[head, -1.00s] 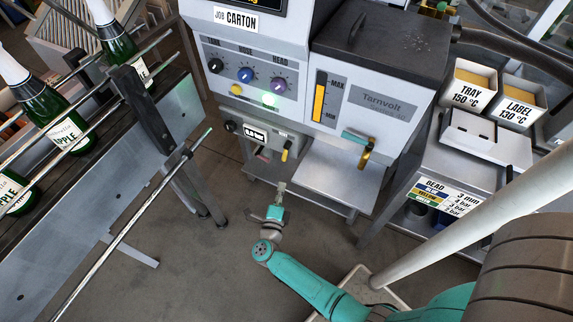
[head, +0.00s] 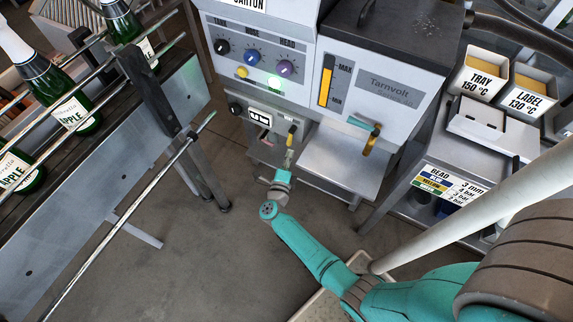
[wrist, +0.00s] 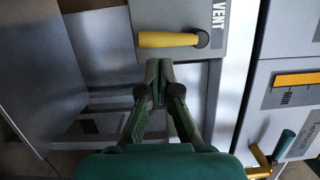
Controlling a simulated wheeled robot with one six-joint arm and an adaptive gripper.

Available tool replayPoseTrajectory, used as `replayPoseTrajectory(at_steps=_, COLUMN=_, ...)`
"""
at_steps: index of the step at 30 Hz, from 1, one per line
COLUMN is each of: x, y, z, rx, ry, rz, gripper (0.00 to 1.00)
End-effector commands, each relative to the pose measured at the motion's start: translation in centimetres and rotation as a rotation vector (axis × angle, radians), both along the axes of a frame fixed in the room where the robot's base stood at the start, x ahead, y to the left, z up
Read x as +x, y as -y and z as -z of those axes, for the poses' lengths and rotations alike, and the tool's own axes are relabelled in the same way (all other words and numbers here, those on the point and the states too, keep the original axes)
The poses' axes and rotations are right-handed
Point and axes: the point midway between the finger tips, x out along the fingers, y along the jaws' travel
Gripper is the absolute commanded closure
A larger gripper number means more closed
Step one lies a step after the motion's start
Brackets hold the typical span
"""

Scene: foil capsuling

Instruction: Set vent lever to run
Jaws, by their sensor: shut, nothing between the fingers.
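The vent lever has a yellow handle (head: 291,138) on a dark pivot, and hangs roughly downward on the lower grey panel of the machine. In the wrist view the yellow handle (wrist: 168,40) lies level, its dark pivot at the right end, beside the VENT label (wrist: 219,14). My gripper (head: 288,160) is just below the lever in the head view. In the wrist view its fingertips (wrist: 159,65) are together and empty, close below the handle with a small gap in the picture. I cannot tell whether they touch the lever.
A metal shelf (head: 345,160) juts out right of the lever. A teal-handled brass valve (head: 366,126) is above it. Knobs (head: 252,56) sit on the panel above. A conveyor rail with green bottles (head: 75,115) stands at the left. The floor between is clear.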

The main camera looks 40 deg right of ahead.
Motion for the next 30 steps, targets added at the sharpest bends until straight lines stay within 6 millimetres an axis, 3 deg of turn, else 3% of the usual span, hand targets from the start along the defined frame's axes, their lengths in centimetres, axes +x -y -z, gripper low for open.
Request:
replayPoseTrajectory(at_steps=9, x=1.6, y=2.3, z=0.0, rx=-0.001, ry=-0.001, rz=0.000, gripper=1.00)
replayPoseTrajectory(at_steps=30, x=1.7, y=2.3, z=0.1, rx=0.019, ry=0.050, rz=-0.001, gripper=1.00)
